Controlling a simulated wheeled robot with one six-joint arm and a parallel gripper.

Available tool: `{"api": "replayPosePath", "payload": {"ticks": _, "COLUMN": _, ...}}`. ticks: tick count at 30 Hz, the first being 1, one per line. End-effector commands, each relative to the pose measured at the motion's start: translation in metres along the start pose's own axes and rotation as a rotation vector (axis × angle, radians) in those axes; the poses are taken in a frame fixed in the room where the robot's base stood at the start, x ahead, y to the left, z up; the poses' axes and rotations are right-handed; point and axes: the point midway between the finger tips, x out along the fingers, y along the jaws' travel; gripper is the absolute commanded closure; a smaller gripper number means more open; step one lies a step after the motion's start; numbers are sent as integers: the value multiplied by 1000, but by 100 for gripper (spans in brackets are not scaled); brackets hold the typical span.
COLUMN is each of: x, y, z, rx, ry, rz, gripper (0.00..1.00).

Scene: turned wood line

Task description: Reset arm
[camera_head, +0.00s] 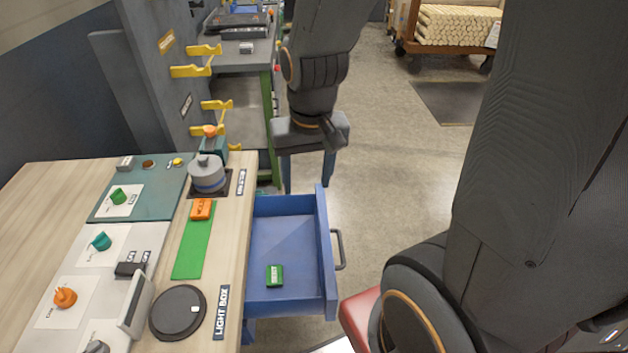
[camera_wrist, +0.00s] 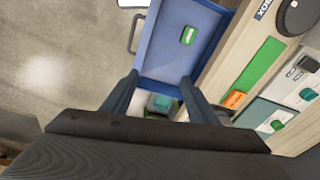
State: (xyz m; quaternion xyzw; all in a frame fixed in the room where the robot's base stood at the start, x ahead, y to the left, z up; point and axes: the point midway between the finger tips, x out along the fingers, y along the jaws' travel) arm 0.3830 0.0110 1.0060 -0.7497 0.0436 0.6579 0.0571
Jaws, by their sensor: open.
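My gripper (camera_wrist: 158,92) shows in the wrist view with its two dark fingers apart and nothing between them. In the head view my arm hangs over the floor beyond the open drawer, and its fingertips are hard to make out. The blue drawer (camera_head: 290,235) stands pulled out from the workbench, and it also shows in the wrist view (camera_wrist: 178,55). A small green block (camera_head: 275,276) with a pale label lies inside the drawer, apart from my gripper; the wrist view shows this green block (camera_wrist: 188,35) too.
The wooden workbench (camera_head: 60,185) holds an orange block (camera_head: 202,209), a green strip (camera_head: 193,247), a grey round pot (camera_head: 207,174), a black disc (camera_head: 178,312) and several knobs. Yellow hooks (camera_head: 192,71) stick out from a grey panel.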

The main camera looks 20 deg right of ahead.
Motion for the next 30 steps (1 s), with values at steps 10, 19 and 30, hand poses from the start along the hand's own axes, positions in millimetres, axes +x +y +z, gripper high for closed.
{"api": "replayPosePath", "payload": {"ticks": 10, "x": 0, "y": 13, "z": 12, "rx": -144, "ry": 5, "rz": 8, "gripper": 46}}
{"api": "replayPosePath", "payload": {"ticks": 19, "x": 12, "y": 13, "z": 13, "rx": -143, "ry": -4, "rz": 8, "gripper": 46}}
{"api": "replayPosePath", "payload": {"ticks": 30, "x": 10, "y": 13, "z": 13, "rx": -142, "ry": -5, "rz": 8, "gripper": 69}}
